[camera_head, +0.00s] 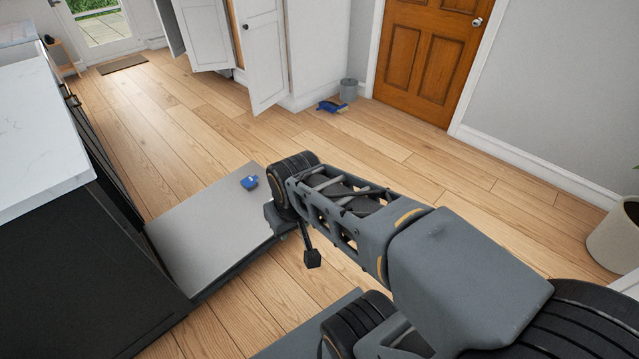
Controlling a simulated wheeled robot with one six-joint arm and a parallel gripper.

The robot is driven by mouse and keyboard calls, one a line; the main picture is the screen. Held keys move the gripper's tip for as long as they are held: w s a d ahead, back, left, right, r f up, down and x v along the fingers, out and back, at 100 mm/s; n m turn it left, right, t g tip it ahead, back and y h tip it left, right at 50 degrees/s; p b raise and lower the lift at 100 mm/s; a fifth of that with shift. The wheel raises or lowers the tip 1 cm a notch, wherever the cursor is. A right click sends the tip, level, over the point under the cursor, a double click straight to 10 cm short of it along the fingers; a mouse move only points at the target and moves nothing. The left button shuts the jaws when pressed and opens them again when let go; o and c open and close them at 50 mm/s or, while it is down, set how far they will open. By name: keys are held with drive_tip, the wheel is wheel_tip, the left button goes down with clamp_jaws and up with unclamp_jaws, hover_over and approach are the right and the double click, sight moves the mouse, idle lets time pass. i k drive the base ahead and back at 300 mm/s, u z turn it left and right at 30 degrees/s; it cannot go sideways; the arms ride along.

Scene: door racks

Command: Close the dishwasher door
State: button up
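The dishwasher door (205,235) is folded down, nearly level and low above the floor, with its light grey inner face up. It joins the dark cabinet run at the left. A small blue object (249,182) lies on the door near its far right corner. My gripper (293,236) is at the door's right edge, pointing down. One dark fingertip shows clearly. The other is hidden or unclear, so its opening cannot be judged. I cannot tell whether it touches the door. The dishwasher's inside is hidden by the counter.
A white counter (40,130) with a dark side stands at the left. White cabinets (263,55) with doors ajar stand at the back. A blue dustpan (332,107) and grey bin (348,90) sit near the brown door (428,50). A plant pot (615,235) is at right. The middle floor is clear.

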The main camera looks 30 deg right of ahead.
sight(202, 242)
drive_tip(key=z, duration=1.45)
drive_tip(key=i, duration=1.35)
drive_tip(key=u, duration=1.85)
drive_tip(key=i, duration=0.5)
